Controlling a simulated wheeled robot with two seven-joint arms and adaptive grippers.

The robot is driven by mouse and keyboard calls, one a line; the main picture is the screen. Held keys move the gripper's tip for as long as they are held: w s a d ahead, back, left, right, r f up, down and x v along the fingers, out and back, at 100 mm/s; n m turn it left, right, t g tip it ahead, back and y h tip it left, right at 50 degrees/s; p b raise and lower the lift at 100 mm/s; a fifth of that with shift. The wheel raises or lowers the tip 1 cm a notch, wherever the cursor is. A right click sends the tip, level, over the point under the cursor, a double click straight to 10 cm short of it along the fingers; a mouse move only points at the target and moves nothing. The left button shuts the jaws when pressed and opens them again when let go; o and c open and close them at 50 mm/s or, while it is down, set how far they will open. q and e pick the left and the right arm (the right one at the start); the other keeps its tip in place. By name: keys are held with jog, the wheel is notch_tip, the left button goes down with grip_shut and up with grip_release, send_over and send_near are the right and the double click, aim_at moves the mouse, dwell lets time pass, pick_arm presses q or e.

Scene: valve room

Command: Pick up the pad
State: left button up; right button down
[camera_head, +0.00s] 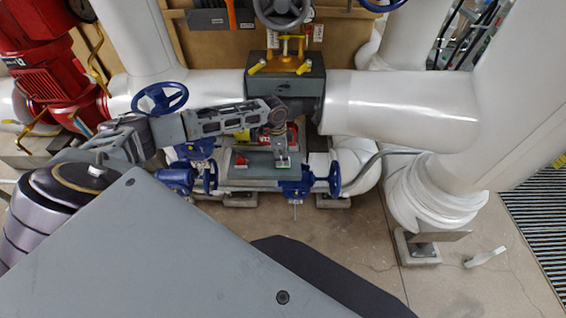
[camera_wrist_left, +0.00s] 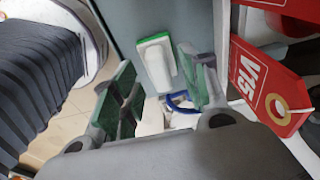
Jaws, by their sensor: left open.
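The pad, a white piece with a green edge, lies on a grey surface in the left wrist view (camera_wrist_left: 156,62). In the head view a small white and green patch, which looks like the pad (camera_head: 283,164), shows on the grey platform under my left gripper (camera_head: 278,146). My left gripper points down, open and empty. In the left wrist view its two green-lined fingers (camera_wrist_left: 160,88) stand apart, with the pad beyond and between their tips, apparently not gripped. My right gripper is in neither view.
Red tags with white letters (camera_wrist_left: 255,80) hang close to the right finger. Blue valve wheels (camera_head: 160,98) and white pipes (camera_head: 400,105) surround the grey platform (camera_head: 250,183). A grey block (camera_head: 312,88) stands behind the arm. A white object (camera_head: 485,257) lies on the open floor at right.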

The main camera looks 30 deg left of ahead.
pick_arm(q)
jog(key=shift+d+f, duration=0.1)
jog(key=shift+f, duration=0.75)
grip_shut()
jog(key=shift+r, duration=5.05)
jog(key=c, duration=0.8)
grip_release()
grip_shut()
